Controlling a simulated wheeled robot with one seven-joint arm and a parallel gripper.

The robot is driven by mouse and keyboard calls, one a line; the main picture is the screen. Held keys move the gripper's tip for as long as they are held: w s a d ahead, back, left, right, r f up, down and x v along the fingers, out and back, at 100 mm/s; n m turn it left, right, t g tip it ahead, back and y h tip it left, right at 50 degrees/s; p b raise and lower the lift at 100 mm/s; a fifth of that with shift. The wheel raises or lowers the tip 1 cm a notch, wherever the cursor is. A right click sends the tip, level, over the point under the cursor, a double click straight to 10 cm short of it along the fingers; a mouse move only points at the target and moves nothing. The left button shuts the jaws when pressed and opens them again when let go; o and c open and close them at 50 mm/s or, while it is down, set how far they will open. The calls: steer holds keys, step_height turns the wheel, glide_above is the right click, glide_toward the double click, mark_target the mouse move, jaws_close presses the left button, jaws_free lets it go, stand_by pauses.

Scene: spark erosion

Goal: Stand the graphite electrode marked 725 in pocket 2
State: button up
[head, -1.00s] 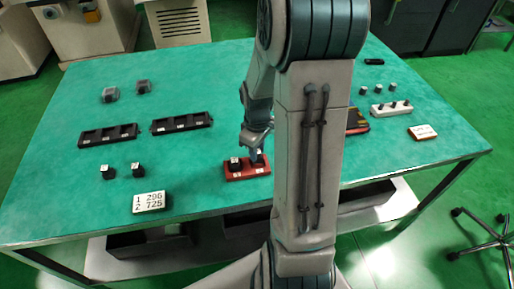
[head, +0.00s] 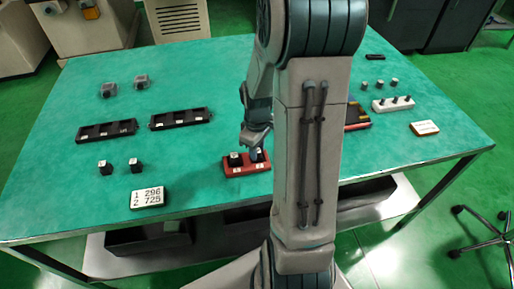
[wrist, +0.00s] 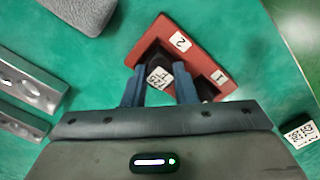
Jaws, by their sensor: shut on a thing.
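The red holder (head: 247,170) stands near the front middle of the table. Its pocket labels 2 and 1 show in the wrist view (wrist: 196,50). My gripper (wrist: 159,84) is shut on the graphite electrode (wrist: 159,77), a dark block whose white top label appears to read 725. The electrode is at pocket 2, upright or nearly so; whether its foot rests on the pocket floor is hidden. My gripper is also over the right pocket in the head view (head: 256,150). Another dark electrode (head: 235,159) stands in pocket 1, mostly hidden by a finger in the wrist view.
The card (head: 149,197) reading 1 296, 2 725 lies at the front left. Two dark electrodes (head: 105,167) (head: 137,165) stand behind it. Black trays (head: 106,133) (head: 181,118) lie farther back. A white rack with pegs (head: 393,105) is at the right.

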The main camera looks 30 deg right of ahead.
steer(key=o, duration=1.1)
step_height(320, 180, up, 14)
steer(key=shift+f+p, duration=0.15)
steer(key=shift+p, duration=0.25)
steer(key=s+a+r+m+t, duration=0.1)
steer(key=s+a+m, duration=0.1)
steer(key=s+a, duration=0.2)
steer(key=s+a+r+m+t, duration=0.1)
steer(key=s+a+m, duration=0.1)
steer(key=s+a, duration=0.2)
steer(key=s+a+r+m, duration=0.2)
steer(key=s+a, duration=0.2)
steer(key=shift+r+t+p, duration=0.1)
steer(key=shift+t+p, duration=0.25)
steer(key=shift+t, duration=0.05)
